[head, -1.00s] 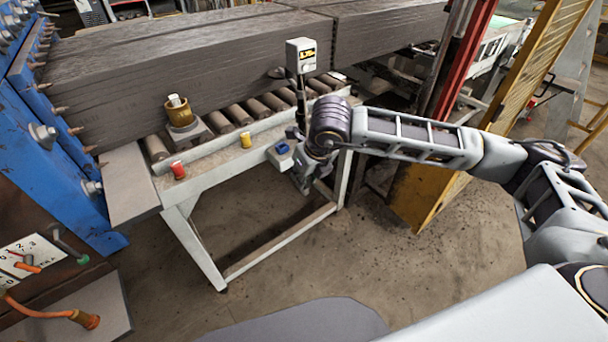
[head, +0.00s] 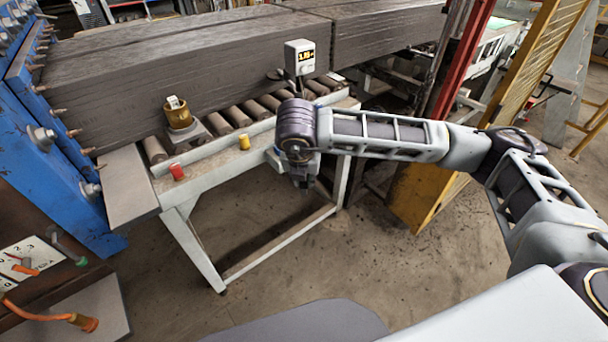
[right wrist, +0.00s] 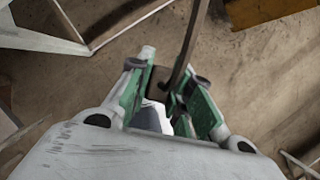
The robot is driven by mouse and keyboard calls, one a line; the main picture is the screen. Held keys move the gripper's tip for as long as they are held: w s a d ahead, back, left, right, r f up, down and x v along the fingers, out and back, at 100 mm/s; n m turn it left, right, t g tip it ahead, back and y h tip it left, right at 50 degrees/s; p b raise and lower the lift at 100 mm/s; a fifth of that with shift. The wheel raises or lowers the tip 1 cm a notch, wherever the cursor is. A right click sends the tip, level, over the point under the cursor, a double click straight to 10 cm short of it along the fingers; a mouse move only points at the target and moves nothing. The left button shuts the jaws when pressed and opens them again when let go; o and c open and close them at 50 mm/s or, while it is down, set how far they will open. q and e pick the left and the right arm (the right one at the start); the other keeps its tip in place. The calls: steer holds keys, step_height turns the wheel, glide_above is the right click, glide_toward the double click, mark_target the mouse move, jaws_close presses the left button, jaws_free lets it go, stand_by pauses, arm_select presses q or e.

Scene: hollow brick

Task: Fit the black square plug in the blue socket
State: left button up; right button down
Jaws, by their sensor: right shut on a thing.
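My right gripper (head: 303,180) is in front of the roller table, below its front rail, with its wrist covering much of it. In the right wrist view, its green-edged fingers (right wrist: 166,80) are shut on a small dark block (right wrist: 158,78), which looks like the black square plug. A dark cable or strip (right wrist: 188,45) runs up from beside it. A pale piece shows between the fingers, and I cannot tell what it is. The blue socket is hidden behind my right wrist in the head view. My left gripper is out of view.
A white display box (head: 300,57) stands on a dark post behind my wrist. A red cap (head: 177,171) and a yellow cap (head: 245,142) sit on the rail (head: 222,151). A brass cup (head: 179,117) stands behind them. A yellow frame (head: 430,190) is to the right.

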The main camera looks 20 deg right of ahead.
steer(key=m+g+h, duration=0.1)
steer(key=m, duration=0.3)
steer(key=shift+m+g+h, duration=0.5)
steer(key=shift+m, duration=1.2)
steer(key=shift+m, duration=0.5)
steer(key=shift+r, duration=0.1)
